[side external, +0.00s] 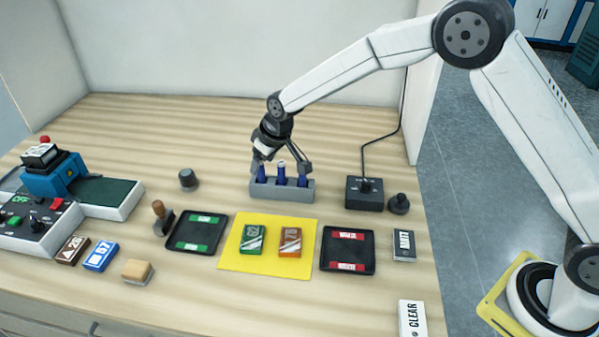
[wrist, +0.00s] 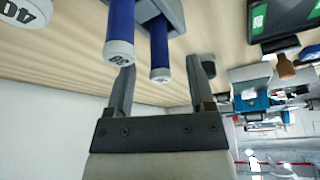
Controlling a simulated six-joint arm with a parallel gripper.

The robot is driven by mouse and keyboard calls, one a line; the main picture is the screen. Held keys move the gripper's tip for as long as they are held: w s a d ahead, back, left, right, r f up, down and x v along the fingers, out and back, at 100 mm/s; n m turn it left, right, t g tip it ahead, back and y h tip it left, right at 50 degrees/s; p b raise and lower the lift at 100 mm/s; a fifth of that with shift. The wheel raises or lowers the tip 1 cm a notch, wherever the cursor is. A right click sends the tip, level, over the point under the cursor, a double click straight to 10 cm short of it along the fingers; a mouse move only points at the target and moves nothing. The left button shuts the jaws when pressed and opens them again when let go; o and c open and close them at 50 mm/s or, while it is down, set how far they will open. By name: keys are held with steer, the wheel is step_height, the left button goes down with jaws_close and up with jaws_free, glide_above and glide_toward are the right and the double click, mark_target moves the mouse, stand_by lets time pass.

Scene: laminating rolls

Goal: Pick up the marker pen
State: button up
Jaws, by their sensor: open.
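Several blue pen-like cylinders stand upright in a grey holder (side external: 305,193) at the back middle of the table in the side external view. The middle one (side external: 281,177) has a whitish top. In the wrist view two blue cylinders with pale, marked ends show, a nearer one (wrist: 120,25) and a farther one (wrist: 160,50). Which is the marker pen I cannot tell. My gripper (side external: 283,164) is open over the holder, pointing down, with its fingers spread around the cylinders' tops. In the wrist view my gripper (wrist: 161,65) has the farther cylinder's end between its fingers in the picture; contact is unclear.
A black control box (side external: 364,193) with a cable stands right of the holder, a dark knob (side external: 188,179) to its left. In front lie a yellow mat (side external: 264,264) with two packs and two black trays (side external: 181,248) (side external: 350,250). A blue machine (side external: 52,175) stands far left.

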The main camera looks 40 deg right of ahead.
mark_target(261, 176)
steer(key=shift+x, duration=1.75)
jaws_close()
